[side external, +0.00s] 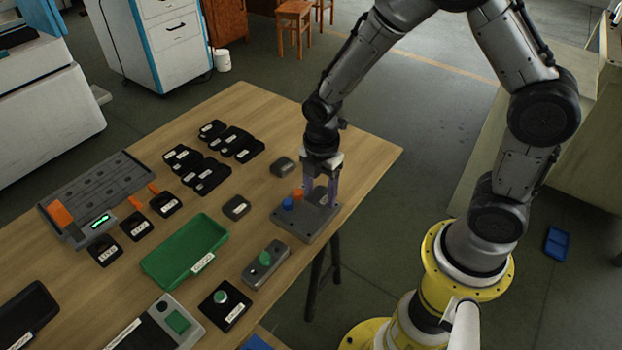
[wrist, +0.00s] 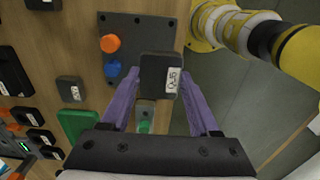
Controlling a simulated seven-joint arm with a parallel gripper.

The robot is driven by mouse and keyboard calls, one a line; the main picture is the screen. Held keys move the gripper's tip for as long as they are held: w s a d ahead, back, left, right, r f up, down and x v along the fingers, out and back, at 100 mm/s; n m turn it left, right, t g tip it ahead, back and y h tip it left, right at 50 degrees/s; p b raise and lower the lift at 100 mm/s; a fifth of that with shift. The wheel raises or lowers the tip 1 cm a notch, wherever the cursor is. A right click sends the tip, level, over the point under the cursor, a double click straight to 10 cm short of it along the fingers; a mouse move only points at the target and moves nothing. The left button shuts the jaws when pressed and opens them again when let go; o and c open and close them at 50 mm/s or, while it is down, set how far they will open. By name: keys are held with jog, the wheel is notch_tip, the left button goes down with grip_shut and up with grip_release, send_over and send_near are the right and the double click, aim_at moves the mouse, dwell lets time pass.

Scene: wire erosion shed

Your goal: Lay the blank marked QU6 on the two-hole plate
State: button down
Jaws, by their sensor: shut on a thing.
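My gripper (side external: 320,182) is low over the dark grey plate (side external: 304,236) near the table's right edge. In the wrist view its two purple fingers (wrist: 160,93) are shut on a dark blank (wrist: 157,66). The blank's white label is turned sideways and seems to read QU6. The blank hides part of the plate (wrist: 133,26) in the wrist view. An orange knob (side external: 298,193) and a blue knob (side external: 287,203) stand on the plate, left of the blank in the wrist view. I cannot tell whether the blank touches the plate, and its holes are unclear.
A loose grey block (side external: 283,167) and a labelled one (side external: 236,207) lie near the plate. A green tray (side external: 185,250) and a grey box with a green button (side external: 266,264) are nearby. Several black labelled pieces (side external: 212,176) lie farther back. Bare wood shows behind the plate.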

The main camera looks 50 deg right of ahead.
aim_at(319, 217)
jog(key=shift+f, duration=1.9)
jog(key=shift+f, duration=0.75)
jog(key=shift+c, duration=0.2)
grip_release()
jog(key=shift+o, duration=0.2)
jog(key=shift+r, duration=0.1)
jog(key=shift+r, duration=3.35)
